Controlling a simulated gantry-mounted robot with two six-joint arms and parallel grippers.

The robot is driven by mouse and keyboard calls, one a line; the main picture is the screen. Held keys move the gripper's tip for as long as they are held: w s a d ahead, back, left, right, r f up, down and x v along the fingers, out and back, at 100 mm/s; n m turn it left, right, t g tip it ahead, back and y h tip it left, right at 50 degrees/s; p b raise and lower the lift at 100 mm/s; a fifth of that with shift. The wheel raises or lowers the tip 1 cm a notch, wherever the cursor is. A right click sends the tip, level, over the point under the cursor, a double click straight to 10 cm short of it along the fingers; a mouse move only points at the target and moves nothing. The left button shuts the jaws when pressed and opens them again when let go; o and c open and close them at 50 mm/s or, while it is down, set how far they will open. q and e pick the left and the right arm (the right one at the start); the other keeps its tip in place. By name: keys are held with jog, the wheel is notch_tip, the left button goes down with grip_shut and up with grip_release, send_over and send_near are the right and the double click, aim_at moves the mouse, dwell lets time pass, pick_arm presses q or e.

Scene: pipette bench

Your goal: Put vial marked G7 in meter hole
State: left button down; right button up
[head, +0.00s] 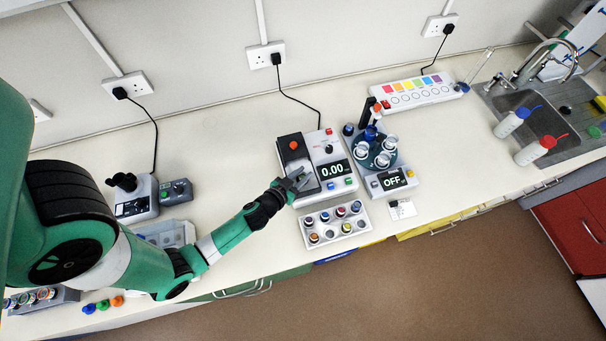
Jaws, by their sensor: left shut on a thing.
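The meter (325,147) is a white and grey box with a display reading 0.00, standing mid-bench. A dark panel with a red knob (293,145) is on its left side. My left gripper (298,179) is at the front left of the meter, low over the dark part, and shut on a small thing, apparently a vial. The fingers mostly hide it, and the meter hole cannot be made out. A white rack (336,241) in front of the meter holds several vials with coloured tops. The marking G7 is not readable on any vial. My right gripper is not in view.
A round carousel device (373,163) with a display reading OFF stands right of the meter. A microscope-like device (132,193) is at left. Bottles (535,150) and a sink (530,100) are at right. Bench between left device and meter is clear.

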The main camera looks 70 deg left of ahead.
pick_arm(q)
jog(key=shift+f+b, duration=0.3)
jog(key=shift+f, duration=0.05)
jog(key=c, duration=1.1)
grip_release()
jog(key=o, duration=0.5)
jog(key=shift+c, duration=0.2)
